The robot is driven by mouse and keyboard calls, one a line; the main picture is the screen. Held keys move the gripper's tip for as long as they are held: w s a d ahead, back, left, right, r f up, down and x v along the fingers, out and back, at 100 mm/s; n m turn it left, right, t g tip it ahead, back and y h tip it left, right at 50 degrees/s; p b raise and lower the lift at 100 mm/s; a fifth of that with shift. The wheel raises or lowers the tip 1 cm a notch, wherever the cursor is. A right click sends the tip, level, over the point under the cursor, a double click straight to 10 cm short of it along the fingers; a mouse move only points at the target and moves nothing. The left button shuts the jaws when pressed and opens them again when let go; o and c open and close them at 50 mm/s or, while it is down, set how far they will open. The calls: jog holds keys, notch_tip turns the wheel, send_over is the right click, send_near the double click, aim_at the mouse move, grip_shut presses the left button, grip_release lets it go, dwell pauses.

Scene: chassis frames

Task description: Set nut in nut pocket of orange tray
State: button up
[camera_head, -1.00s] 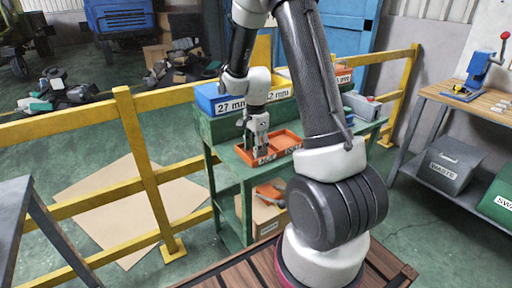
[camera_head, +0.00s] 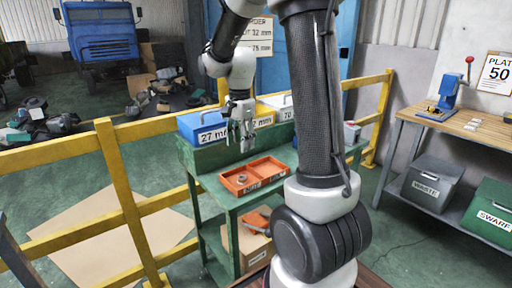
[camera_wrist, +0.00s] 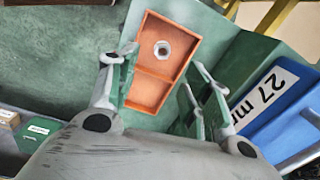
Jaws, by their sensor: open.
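The orange tray (camera_head: 268,162) lies on the green bench and has two compartments with small labels on its front wall. The nut (camera_head: 241,179), a grey ring, lies in the left compartment in the head view. In the wrist view the nut (camera_wrist: 162,48) lies flat, near the middle of the upper compartment of the tray (camera_wrist: 192,40), apart from its walls. The other compartment looks empty. My gripper (camera_head: 240,146) is open and empty, raised above and behind the tray. In the wrist view its fingers (camera_wrist: 160,80) stand wide apart, with the tray between and beyond them.
Blue bin (camera_head: 203,126) marked 27 mm and other labelled bins stand along the back of the green bench (camera_head: 215,185). A yellow rail (camera_head: 150,128) runs behind. A wooden workbench (camera_head: 470,122) with grey and green waste bins is at the right.

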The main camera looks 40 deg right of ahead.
jog(key=s+a+r+n+t, duration=0.2)
jog(key=s+r+n, duration=0.2)
jog(key=s+n, duration=0.4)
jog(key=s+a+r+n+t, duration=0.1)
jog(key=s+r+n, duration=0.4)
jog(key=s, duration=0.9)
jog(key=a+n, duration=0.1)
jog(key=n, duration=0.2)
jog(key=shift+r+t, duration=0.3)
jog(key=shift+t, duration=0.1)
